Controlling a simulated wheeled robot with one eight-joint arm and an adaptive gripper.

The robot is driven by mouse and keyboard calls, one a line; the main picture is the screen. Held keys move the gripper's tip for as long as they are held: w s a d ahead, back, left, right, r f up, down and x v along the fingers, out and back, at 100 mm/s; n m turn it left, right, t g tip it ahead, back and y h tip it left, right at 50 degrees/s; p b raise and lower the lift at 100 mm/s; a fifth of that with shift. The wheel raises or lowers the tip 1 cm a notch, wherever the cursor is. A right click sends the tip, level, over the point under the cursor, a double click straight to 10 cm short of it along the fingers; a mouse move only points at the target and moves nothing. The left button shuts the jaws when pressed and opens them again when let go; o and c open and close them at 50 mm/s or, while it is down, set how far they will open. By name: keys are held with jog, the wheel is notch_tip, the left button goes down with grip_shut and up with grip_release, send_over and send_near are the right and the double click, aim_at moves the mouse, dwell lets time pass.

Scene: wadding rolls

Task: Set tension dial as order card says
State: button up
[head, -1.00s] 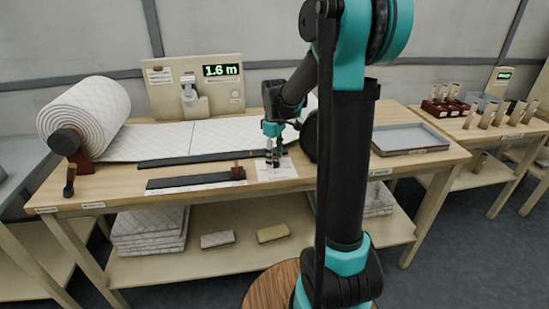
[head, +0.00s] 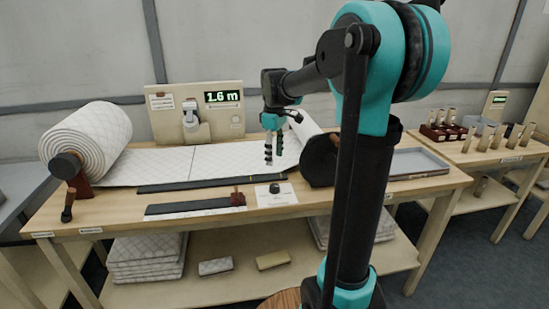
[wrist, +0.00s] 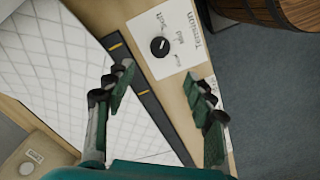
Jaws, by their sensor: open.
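The tension dial is a small black knob (head: 275,188) on a white card (head: 272,199) at the front middle of the bench. In the wrist view the black knob (wrist: 159,46) shows a light pointer line, and the white card (wrist: 168,40) reads "Tension" with small setting words that are hard to read. My gripper (head: 274,158) hangs open and empty above the bench, behind and above the dial. In the wrist view its fingers (wrist: 163,100) are wide apart, with the dial beyond them. I cannot make out an order card with readable text.
A quilted wadding roll (head: 85,140) stands at the left, its sheet (head: 190,162) lying across the bench. A display panel (head: 222,97) reads 1.6 m. Black bars (head: 190,206) lie near the front. A dark roll end (head: 320,160) and grey tray (head: 408,163) are to the right.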

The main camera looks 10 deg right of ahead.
notch_tip(320, 180, up, 5)
jog(key=m, duration=1.8)
send_over(275, 185)
notch_tip(275, 185, down, 17)
jog(key=shift+a+f, duration=0.1)
jog(key=c, duration=1.2)
jog(key=shift+o, duration=0.2)
jog(key=shift+n, duration=1.5)
